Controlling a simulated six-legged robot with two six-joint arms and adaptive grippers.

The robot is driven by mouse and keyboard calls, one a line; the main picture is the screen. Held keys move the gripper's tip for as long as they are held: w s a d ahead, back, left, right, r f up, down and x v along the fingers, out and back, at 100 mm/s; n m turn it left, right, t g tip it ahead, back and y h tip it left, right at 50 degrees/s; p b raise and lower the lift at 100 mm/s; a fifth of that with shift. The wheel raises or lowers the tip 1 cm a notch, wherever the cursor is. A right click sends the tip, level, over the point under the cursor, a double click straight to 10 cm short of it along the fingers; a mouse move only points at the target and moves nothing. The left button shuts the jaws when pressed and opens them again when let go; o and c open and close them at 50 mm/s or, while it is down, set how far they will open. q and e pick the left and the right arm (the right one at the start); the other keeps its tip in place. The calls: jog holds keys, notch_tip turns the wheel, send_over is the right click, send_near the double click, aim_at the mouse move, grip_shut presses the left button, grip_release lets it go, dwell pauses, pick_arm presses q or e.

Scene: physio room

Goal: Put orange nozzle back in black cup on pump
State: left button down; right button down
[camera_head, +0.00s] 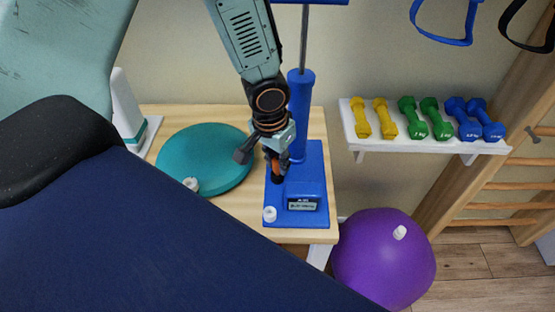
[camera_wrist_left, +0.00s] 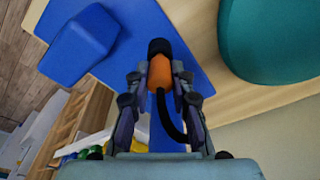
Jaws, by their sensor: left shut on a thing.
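The blue pump (camera_head: 312,190) stands on the wooden table, with an upright blue cylinder (camera_head: 301,105) at its back. The black cup (camera_head: 278,179) is on the left part of its base. My left gripper (camera_wrist_left: 160,82) is shut on the orange nozzle (camera_wrist_left: 160,70), one finger on each side. In the wrist view the nozzle's far end meets the black cup (camera_wrist_left: 159,47); how deep it sits inside I cannot tell. A black hose (camera_wrist_left: 166,122) curves from the nozzle back between the fingers. In the head view the nozzle (camera_head: 276,167) shows just above the cup, partly hidden by the gripper.
A teal disc (camera_head: 205,152) lies left of the pump. A white device (camera_head: 128,108) stands at the table's left. A dark blue padded surface (camera_head: 130,240) fills the lower left. A shelf (camera_head: 372,141) with dumbbells and a purple ball (camera_head: 383,262) are to the right.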

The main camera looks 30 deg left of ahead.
pick_arm(q)
jog(key=shift+f, duration=0.15)
jog(key=c, duration=1.1)
grip_release()
jog(key=shift+o, duration=0.3)
jog(key=shift+r+p, duration=2.9)
jog(key=shift+r, duration=0.7)
jog(key=shift+f, duration=0.15)
